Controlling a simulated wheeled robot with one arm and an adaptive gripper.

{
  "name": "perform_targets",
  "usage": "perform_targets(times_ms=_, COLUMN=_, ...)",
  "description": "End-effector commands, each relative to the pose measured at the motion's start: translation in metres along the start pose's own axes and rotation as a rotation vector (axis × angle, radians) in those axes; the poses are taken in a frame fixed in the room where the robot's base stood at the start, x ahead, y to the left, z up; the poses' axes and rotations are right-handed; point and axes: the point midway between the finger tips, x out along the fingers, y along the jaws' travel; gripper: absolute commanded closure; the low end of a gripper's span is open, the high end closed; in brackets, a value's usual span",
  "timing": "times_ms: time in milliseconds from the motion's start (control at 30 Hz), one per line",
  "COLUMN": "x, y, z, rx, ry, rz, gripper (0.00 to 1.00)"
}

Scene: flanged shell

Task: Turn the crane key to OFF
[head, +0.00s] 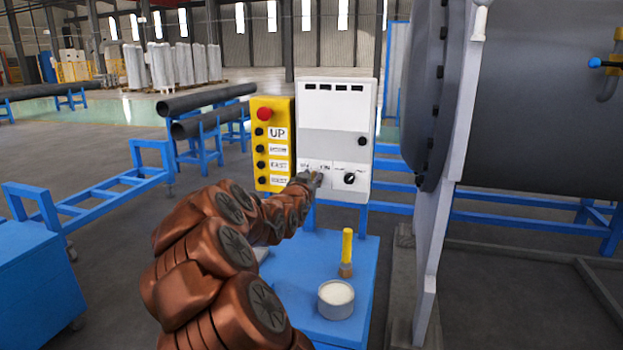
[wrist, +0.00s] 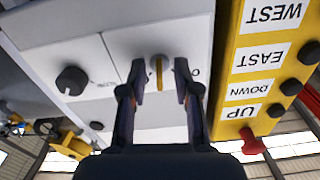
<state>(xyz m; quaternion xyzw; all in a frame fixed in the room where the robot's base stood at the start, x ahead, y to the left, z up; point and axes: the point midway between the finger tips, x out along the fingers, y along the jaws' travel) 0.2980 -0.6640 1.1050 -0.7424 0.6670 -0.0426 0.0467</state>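The crane key (wrist: 159,73) is a thin yellowish upright tab on a round grey base, on the lower front of the white control box (head: 335,105). In the wrist view, which is upside down, it stands vertical in the picture. My gripper (wrist: 159,80) is open, with one finger on each side of the key and a visible gap to both. In the head view my gripper (head: 311,179) is at the box's lower left and hides the key. An "ON" label shows just above it; the other label is too small to read.
A black rotary knob (head: 349,178) sits right of the key on the box. A yellow button panel (head: 272,145) with a red button (head: 264,114) stands close on the left. A blue stand (head: 345,260) below carries a white-filled tin (head: 336,299) and a yellow-handled brush (head: 347,250).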

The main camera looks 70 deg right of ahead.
Motion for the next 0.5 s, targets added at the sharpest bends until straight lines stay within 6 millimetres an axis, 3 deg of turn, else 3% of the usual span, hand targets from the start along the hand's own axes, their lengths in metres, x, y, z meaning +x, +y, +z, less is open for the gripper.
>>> perform_targets(times_ms=100, x=-0.0002, y=0.0001, z=0.0001, rx=0.0, ry=0.0, rz=0.0, gripper=0.7)
perform_targets(times_ms=400, x=-0.0003, y=0.0, z=0.0003, rx=0.0, ry=-0.001, rz=0.0, gripper=1.0)
perform_targets(times_ms=500, x=-0.0003, y=0.0, z=0.0003, rx=0.0, ry=-0.001, rz=0.0, gripper=1.0)
